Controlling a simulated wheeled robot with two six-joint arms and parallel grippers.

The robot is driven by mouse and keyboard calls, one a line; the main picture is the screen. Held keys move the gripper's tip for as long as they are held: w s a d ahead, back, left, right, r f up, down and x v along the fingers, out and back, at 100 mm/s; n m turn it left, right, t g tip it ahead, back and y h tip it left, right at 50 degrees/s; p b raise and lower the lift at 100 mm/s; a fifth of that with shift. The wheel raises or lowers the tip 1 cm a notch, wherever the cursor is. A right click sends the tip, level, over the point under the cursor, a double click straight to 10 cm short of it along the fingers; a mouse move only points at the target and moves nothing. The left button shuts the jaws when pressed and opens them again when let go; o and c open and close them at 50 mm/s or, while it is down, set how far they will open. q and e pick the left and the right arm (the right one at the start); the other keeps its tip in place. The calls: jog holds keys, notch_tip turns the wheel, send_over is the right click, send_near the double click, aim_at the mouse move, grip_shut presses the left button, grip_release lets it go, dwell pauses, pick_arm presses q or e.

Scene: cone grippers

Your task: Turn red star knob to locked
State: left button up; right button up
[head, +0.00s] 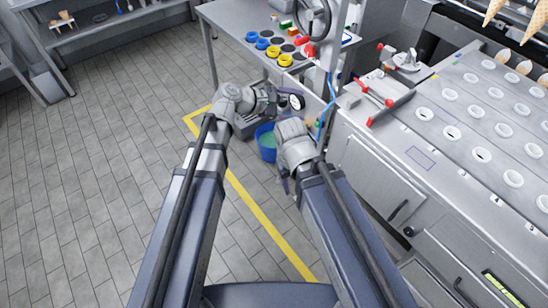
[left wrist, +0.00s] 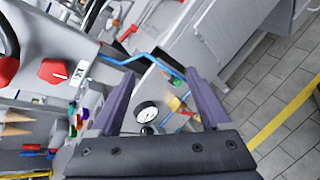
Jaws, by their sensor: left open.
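The red star knob (left wrist: 54,71) sits on a light grey panel at the upper left of the left wrist view, beside a small white label with dark marks (left wrist: 78,76). Its lock position is too small to read. In the head view a red knob-like shape (head: 310,50) shows below the handwheel. My left gripper (left wrist: 160,74) is open, its two dark fingers apart and clear of the knob, which lies to their left. In the head view the left gripper (head: 277,97) is near the bench front. My right arm ends low beside it; its right gripper (head: 285,184) is mostly hidden.
A round gauge (head: 296,102) is close by the left gripper. A blue hose (left wrist: 140,58) crosses near the fingertips. A black handwheel (head: 328,20) stands above the bench. Blue and yellow rings (head: 285,60) lie on the bench. A blue bucket (head: 266,145) stands below.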

pick_arm(q)
jog(key=s+a+f+m+g+y+p, duration=0.1)
jog(key=s+a+f+m+g+y, duration=0.1)
jog(key=s+m, duration=0.4)
jog(key=s+a+f+m+g+y+p, duration=0.2)
jog(key=s+a+f+m+y, duration=0.2)
jog(key=s+f+m+y, duration=0.2)
jog(key=shift+s+a+f+m+g, duration=0.2)
jog(key=shift+s+m+g, duration=0.15)
jog(key=shift+s, duration=0.7)
